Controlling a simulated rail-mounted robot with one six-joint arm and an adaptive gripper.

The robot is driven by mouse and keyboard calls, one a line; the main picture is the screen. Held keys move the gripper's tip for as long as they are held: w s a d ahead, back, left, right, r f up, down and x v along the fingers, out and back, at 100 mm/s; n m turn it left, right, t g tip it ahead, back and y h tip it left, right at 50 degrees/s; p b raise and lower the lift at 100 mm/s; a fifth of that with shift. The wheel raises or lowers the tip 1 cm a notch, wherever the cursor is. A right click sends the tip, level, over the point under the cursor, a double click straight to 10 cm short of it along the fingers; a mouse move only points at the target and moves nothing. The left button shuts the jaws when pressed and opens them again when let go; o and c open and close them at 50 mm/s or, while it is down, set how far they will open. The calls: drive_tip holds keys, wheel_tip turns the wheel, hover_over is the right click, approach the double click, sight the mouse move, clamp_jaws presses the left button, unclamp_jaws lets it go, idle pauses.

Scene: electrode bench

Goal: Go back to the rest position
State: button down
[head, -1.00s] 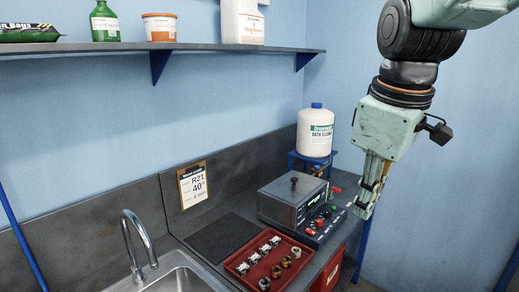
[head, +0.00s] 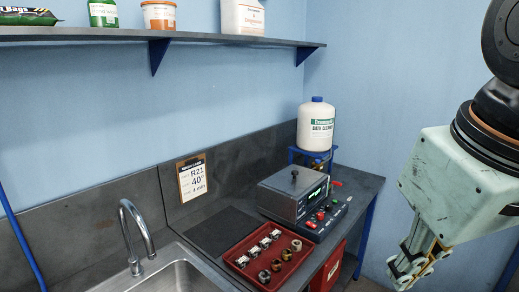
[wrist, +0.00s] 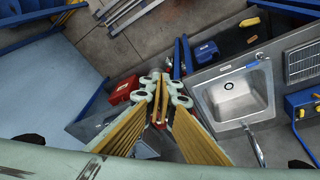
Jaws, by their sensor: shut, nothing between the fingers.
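My gripper (head: 412,270) is at the lower right of the head view, shut and empty. It hangs in the air to the right of the bench, apart from everything on it. In the wrist view my gripper (wrist: 163,90) points down with its fingers together, and they hide part of the bench below.
The bench holds a red tray (head: 238,277) of small parts, a grey device (head: 283,208) with a control panel, and a sink (head: 172,280). A white bottle (head: 316,130) stands on a blue stand behind. A shelf (head: 110,34) runs along the wall. Air right of the bench is free.

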drive_tip(key=s+f, duration=0.1)
drive_tip(key=s+f+m, duration=0.1)
drive_tip(key=s, duration=0.1)
drive_tip(key=s+m+b, duration=0.1)
drive_tip(key=s, duration=0.1)
drive_tip(key=shift+s+f, duration=0.15)
drive_tip(key=shift+f, duration=0.25)
drive_tip(key=c, duration=3.4)
unclamp_jaws()
